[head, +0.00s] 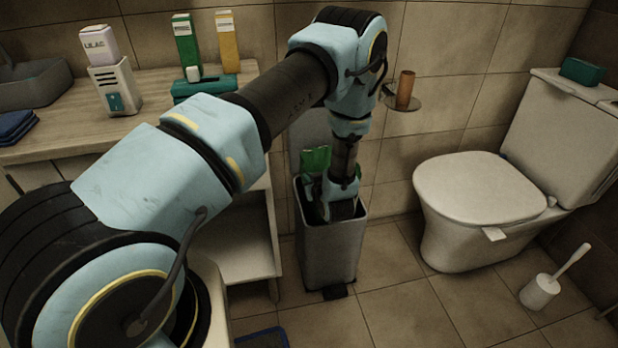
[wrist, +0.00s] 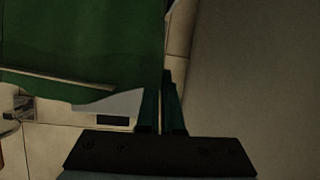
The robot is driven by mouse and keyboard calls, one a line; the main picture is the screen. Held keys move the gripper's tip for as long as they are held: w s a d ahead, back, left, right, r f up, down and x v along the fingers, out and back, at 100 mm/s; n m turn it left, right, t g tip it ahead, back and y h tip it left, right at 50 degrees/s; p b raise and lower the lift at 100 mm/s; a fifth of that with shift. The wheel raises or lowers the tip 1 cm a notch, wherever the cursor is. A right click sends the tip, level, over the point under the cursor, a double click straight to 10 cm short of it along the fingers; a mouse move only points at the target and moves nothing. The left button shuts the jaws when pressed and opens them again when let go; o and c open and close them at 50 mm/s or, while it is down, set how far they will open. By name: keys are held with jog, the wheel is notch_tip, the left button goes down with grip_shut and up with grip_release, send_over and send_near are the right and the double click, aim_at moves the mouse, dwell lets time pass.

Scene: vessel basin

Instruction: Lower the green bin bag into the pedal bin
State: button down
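The green bin bag (head: 315,160) shows above the left back rim of the pedal bin; its lower part is hidden. The grey pedal bin (head: 331,250) stands upright on the floor, open at the top. My gripper (head: 340,202) points down into the bin mouth, just right of the visible bag. In the wrist view the bag (wrist: 85,40) fills the upper left and covers part of the left finger. There the fingers of my gripper (wrist: 163,95) are close together at the bag's right edge. They look shut on it, though the contact itself is hidden.
A toilet (head: 480,195) stands to the right with a brush in a white holder (head: 538,290). A wooden counter (head: 150,90) with boxes lies left, above a white shelf unit (head: 240,245). A paper roll holder (head: 402,103) is on the wall near my arm.

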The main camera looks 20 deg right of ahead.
aim_at(309, 203)
jog(key=shift+f+b, duration=3.95)
jog(key=shift+f, duration=1.45)
jog(key=c, duration=0.5)
grip_release()
jog(key=shift+r+p, duration=3.2)
jog(key=shift+r, duration=1.35)
